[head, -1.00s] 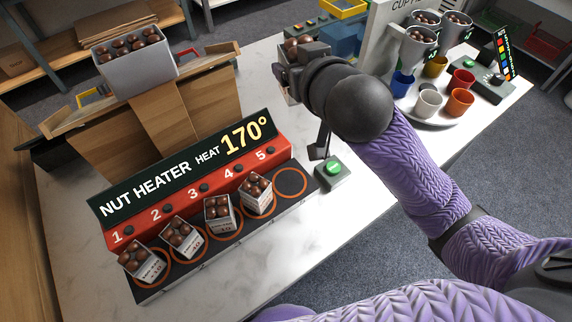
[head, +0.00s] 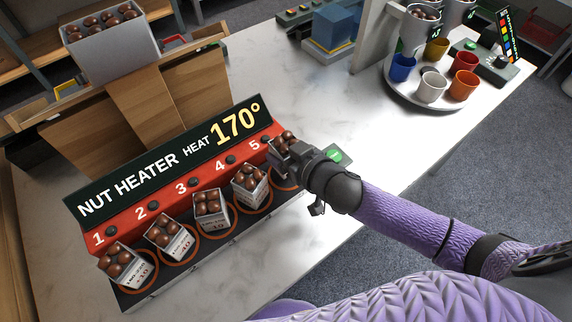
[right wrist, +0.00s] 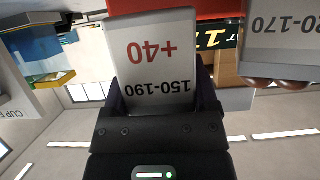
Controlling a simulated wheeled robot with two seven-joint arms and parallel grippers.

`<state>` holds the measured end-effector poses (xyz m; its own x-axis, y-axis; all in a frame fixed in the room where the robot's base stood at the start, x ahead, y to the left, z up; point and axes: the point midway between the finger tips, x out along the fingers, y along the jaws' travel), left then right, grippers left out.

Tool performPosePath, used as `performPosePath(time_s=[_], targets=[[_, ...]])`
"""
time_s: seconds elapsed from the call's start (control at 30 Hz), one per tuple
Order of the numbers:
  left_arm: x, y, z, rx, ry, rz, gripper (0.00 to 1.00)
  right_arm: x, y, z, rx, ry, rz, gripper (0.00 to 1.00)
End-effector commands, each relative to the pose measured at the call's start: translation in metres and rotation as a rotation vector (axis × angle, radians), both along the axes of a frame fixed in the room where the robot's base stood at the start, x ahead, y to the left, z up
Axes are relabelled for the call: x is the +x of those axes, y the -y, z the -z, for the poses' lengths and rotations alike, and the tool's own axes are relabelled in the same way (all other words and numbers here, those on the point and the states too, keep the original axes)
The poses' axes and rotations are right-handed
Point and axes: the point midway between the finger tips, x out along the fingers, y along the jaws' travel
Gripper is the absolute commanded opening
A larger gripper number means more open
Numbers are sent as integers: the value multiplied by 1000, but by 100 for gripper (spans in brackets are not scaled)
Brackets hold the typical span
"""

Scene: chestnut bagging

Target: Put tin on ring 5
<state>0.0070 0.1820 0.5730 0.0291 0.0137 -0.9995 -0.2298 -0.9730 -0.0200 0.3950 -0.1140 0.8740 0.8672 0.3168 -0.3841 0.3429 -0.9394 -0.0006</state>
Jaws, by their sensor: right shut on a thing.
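My right gripper (head: 287,163) is shut on a tin of chestnuts (head: 282,140) at ring 5 (head: 285,183) of the nut heater (head: 180,178). In the right wrist view the held tin (right wrist: 155,50) shows the label "+40, 150-190" upside down between the fingers. The gripper hides most of ring 5, and I cannot tell whether the tin touches it. Filled tins stand on ring 1 (head: 123,264), ring 2 (head: 170,237), ring 3 (head: 211,209) and ring 4 (head: 250,186). The ring 4 tin also shows close by in the right wrist view (right wrist: 285,30). My left gripper is not in view.
A grey bin of chestnuts (head: 112,45) stands on a wooden stand at the back left. A green button (head: 334,155) lies just behind my right gripper. A round tray (head: 440,100) with coloured cups stands at the back right. The white counter (head: 345,110) between is clear.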

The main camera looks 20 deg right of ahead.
Motion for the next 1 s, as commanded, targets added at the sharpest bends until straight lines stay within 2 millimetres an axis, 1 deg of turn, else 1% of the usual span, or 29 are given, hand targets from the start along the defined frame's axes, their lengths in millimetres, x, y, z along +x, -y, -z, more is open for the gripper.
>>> performPosePath(time_s=[0.03, 0.1, 0.13, 0.17, 0.3, 0.47, 0.5, 0.57, 0.6, 0.8, 0.9, 0.97, 1.0], targets=[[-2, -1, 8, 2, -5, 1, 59, 0, 0, 13, -1, -3, 0, 11], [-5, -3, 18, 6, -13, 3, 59, 0, 0, 28, 0, -3, 2, 11], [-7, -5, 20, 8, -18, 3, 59, 0, 0, 33, 1, -3, 1, 11], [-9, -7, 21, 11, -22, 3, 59, 0, 0, 35, 1, -3, 1, 11], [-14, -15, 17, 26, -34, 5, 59, 0, 0, 30, 1, 1, 1, 11], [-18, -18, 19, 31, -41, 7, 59, 0, 0, 33, 1, 0, 1, 11], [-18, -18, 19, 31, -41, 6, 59, 0, 0, 34, -1, 0, 2, 78], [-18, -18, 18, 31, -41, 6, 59, 0, 0, 33, 0, 0, 1, 91], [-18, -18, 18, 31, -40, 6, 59, 0, 0, 33, 0, 0, 1, 99], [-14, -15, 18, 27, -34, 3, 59, 0, 0, 33, 0, 0, 1, 100], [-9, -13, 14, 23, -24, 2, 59, -1, 0, 27, 0, 1, 1, 100], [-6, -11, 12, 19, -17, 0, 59, -8, 3, 25, 1, -1, 2, 100], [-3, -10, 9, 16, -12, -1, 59, -15, 5, 21, 1, -2, 2, 100]])
